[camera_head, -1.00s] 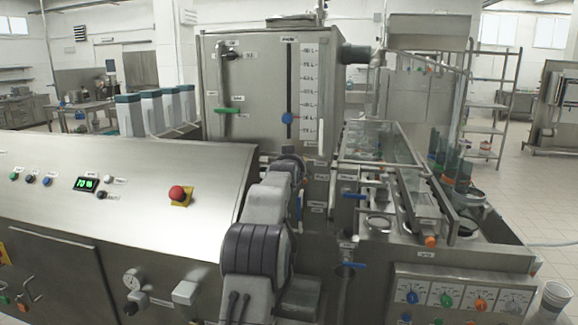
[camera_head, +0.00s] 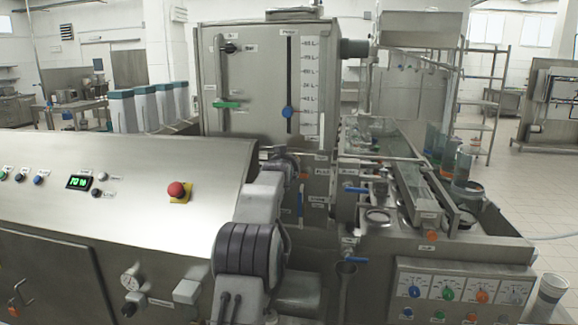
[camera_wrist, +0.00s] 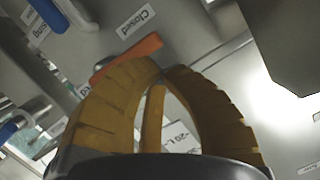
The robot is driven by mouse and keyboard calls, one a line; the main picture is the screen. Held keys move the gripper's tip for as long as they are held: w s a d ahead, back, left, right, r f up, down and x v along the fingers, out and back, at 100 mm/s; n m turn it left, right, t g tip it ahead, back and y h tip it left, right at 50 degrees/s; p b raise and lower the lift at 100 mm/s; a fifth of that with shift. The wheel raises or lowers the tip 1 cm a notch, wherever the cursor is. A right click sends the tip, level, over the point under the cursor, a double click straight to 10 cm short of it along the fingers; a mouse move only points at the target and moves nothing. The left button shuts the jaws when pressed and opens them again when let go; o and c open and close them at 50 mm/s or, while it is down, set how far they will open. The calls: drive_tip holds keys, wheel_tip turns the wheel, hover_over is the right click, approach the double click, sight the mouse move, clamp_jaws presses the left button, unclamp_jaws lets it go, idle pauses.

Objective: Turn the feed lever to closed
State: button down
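An orange lever handle (camera_wrist: 127,58) shows in the wrist view, below a label reading "Closed" (camera_wrist: 136,19). I take it for the feed lever, though no feed label is readable. My gripper (camera_wrist: 160,72) has yellow ribbed fingers that curve in until their tips meet, with nothing visible between them. The left finger overlaps the lever's lower edge; I cannot tell whether they touch. In the head view a small orange part (camera_head: 303,176) shows beside the end of my arm, and my fingers are not clearly visible there.
The steel tank (camera_head: 262,80) has a green handle (camera_head: 227,105) and a blue knob (camera_head: 288,112). Blue-handled valves (camera_head: 355,190) stand close on the right. A red emergency button (camera_head: 176,190) is on the left panel. A blue handle (camera_wrist: 47,14) is at the wrist view's upper left.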

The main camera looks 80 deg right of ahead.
drive_tip(key=shift+w+f, duration=0.15)
drive_tip(key=shift+f, duration=0.15)
idle(0.5)
